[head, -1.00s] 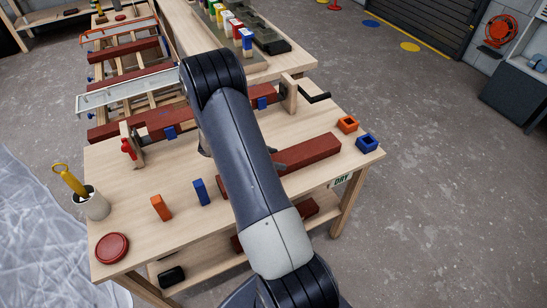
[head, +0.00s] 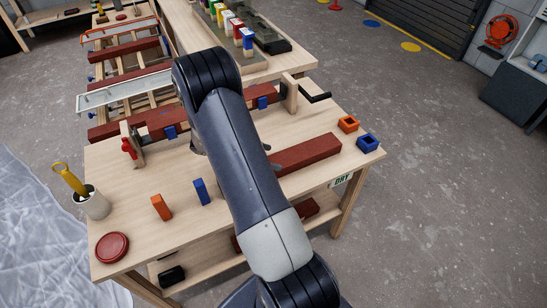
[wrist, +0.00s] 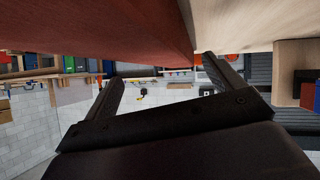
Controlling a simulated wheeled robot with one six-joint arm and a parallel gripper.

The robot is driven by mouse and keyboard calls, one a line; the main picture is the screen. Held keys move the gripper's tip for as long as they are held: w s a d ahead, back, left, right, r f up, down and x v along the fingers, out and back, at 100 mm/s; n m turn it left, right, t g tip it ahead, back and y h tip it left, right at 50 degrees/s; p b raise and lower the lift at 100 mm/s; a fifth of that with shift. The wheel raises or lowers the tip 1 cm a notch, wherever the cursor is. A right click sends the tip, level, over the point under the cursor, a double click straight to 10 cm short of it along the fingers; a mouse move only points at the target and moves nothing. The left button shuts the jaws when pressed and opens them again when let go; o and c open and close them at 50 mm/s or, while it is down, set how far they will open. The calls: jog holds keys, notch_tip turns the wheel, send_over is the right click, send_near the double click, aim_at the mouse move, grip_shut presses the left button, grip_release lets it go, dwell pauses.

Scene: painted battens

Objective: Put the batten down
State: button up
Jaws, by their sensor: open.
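A dark red batten (head: 308,153) lies on the wooden bench (head: 330,112) near the DRY label, its left part hidden behind my arm. Another dark red batten (head: 212,109) is held level between wooden end stands, with blue pieces on it. My gripper is mostly hidden behind my arm in the head view. In the wrist view its two dark fingers (wrist: 163,68) are apart with nothing between them. A red painted face (wrist: 110,25) fills the upper left there, close to the fingers; I cannot tell which batten it is. Pale wood shows beside it.
An orange block (head: 161,207) and a blue block (head: 202,191) stand on the bench front. A red round lid (head: 112,247) and a cup with a yellow-handled tool (head: 94,203) are at left. Orange (head: 348,124) and blue (head: 367,142) square pieces are at the right edge.

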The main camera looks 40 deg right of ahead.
aim_at(274, 160)
jog(key=v, duration=0.9)
jog(key=shift+w+a+r, duration=0.15)
jog(key=shift+a, duration=0.15)
jog(key=x, duration=1.2)
jog(key=shift+d+r, duration=0.1)
jog(key=shift+r, duration=1.6)
jog(key=shift+f, duration=0.1)
